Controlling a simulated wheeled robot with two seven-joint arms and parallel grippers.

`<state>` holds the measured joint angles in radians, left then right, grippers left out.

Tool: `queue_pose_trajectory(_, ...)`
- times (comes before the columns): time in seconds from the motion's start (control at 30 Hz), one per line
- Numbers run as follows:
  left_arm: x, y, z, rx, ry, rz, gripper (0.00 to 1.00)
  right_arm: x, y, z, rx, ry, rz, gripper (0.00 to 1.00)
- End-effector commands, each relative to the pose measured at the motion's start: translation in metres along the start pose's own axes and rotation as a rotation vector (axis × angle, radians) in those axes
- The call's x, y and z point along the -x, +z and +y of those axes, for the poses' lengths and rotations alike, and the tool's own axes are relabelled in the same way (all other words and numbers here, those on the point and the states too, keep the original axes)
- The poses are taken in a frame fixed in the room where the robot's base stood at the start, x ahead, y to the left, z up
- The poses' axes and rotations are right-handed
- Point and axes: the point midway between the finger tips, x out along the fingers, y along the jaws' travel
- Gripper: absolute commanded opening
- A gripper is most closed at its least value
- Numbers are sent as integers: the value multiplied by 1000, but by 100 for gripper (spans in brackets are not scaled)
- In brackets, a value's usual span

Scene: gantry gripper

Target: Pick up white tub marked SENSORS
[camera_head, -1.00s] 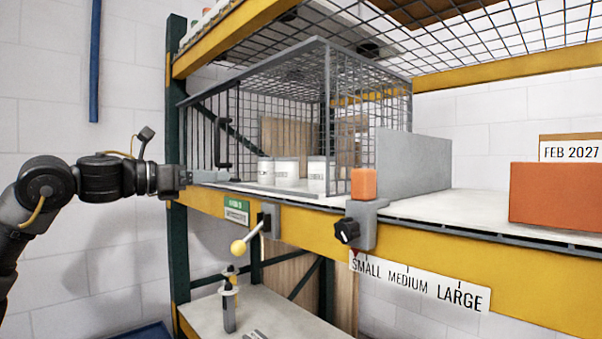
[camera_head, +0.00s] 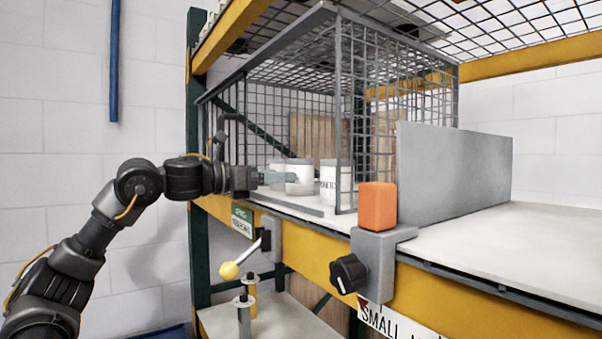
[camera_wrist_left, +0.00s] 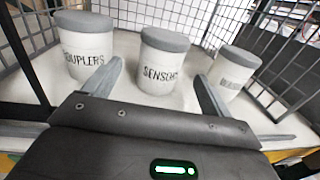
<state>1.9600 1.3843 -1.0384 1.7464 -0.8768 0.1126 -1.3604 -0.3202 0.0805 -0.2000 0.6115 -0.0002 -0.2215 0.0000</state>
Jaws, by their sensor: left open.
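The white tub marked SENSORS (camera_wrist_left: 162,68) has a grey lid and stands upright, the middle of three similar tubs in the left wrist view. In the head view the middle tub (camera_head: 300,172) is inside the wire cage, partly covered by my gripper. My left gripper (camera_wrist_left: 159,72) is open and empty, its fingers pointing at the SENSORS tub, one to each side of it in the picture. In the head view my left gripper (camera_head: 284,178) reaches in at the cage's open front. I cannot tell whether it touches a tub. My right gripper is out of view.
A tub marked COUPLERS (camera_wrist_left: 83,48) stands to the left and another tub (camera_wrist_left: 233,72) to the right, its label unclear. Wire cage walls (camera_head: 365,120) enclose them. An orange block (camera_head: 377,205) on a grey bracket and a grey panel (camera_head: 455,170) stand right of the cage.

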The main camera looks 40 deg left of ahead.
Motion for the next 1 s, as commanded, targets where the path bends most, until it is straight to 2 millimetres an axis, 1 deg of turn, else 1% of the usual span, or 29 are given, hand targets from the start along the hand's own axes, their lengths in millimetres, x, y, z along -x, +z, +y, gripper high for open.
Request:
queue_pose_trajectory(0.03, -6, 2, 0, 1, -1, 1, 84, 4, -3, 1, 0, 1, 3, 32)
queue_pose_trajectory(0.1, -12, 1, 0, 1, -1, 1, 84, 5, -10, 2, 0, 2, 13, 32)
queue_pose_trajectory(0.2, -14, 0, 0, 1, 0, 0, 84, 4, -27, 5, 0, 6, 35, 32)
queue_pose_trajectory(0.3, -17, 1, 0, 0, -1, 0, 84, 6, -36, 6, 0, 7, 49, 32)
queue_pose_trajectory(0.4, -29, 6, -2, 0, -3, 2, 84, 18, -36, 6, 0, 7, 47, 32)
queue_pose_trajectory(0.53, -48, 9, -3, 1, -3, 3, 84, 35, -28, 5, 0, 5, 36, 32)
queue_pose_trajectory(0.6, -58, 6, -3, 1, -3, 2, 84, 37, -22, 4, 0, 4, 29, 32)
queue_pose_trajectory(0.7, -65, 4, -2, 1, -1, 1, 84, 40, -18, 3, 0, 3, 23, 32)
queue_pose_trajectory(0.97, -67, 2, -2, 0, -1, 0, 84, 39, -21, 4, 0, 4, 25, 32)
queue_pose_trajectory(1.0, -67, 3, -2, 0, -1, 0, 79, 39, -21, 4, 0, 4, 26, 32)
